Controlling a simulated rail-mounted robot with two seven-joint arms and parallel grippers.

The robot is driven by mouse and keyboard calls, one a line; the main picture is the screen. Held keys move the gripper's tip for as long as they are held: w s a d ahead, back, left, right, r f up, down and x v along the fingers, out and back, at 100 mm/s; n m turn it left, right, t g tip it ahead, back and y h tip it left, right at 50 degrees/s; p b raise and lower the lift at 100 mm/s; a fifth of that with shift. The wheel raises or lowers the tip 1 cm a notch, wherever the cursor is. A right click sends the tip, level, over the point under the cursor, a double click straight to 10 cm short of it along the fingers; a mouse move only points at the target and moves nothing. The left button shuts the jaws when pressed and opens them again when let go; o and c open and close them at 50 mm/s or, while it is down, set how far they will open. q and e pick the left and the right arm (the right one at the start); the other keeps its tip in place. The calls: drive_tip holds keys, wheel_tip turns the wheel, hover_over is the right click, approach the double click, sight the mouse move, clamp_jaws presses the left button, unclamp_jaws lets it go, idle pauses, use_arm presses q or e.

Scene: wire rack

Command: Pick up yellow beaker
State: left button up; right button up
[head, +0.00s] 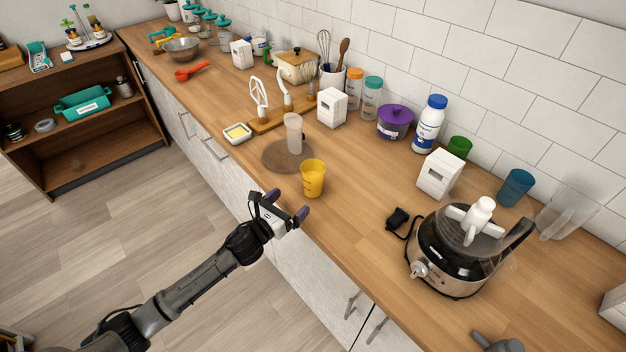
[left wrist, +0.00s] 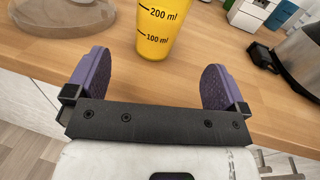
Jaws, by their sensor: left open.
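The yellow beaker (head: 313,179) stands upright on the wooden counter near its front edge. In the left wrist view the beaker (left wrist: 156,32) shows black volume marks and stands just ahead of my fingers, its top cut off by the frame. My left gripper (head: 287,206) is at the counter's front edge, short of the beaker and apart from it. Its two purple fingers (left wrist: 156,82) are spread wide with nothing between them, and the beaker lies roughly centred between them farther on. My right gripper is not recognisable in either view.
A food processor (head: 462,250) and a black plug (head: 397,218) are to the right. Counter to the beaker's right is clear. White boxes (head: 439,174) and jars line the wall.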

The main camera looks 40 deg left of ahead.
sight(307, 186)
use_arm(q)
drive_tip(key=w, duration=0.6)
drive_tip(key=shift+w, duration=0.2)
drive_tip(key=shift+w+a+b, duration=0.1)
drive_tip(key=shift+w+b, duration=0.5)
drive_tip(key=shift+w, duration=2.05)
drive_tip(key=shift+r, duration=0.1)
drive_tip(key=c, duration=1.1)
drive_tip(key=shift+r, duration=0.15)
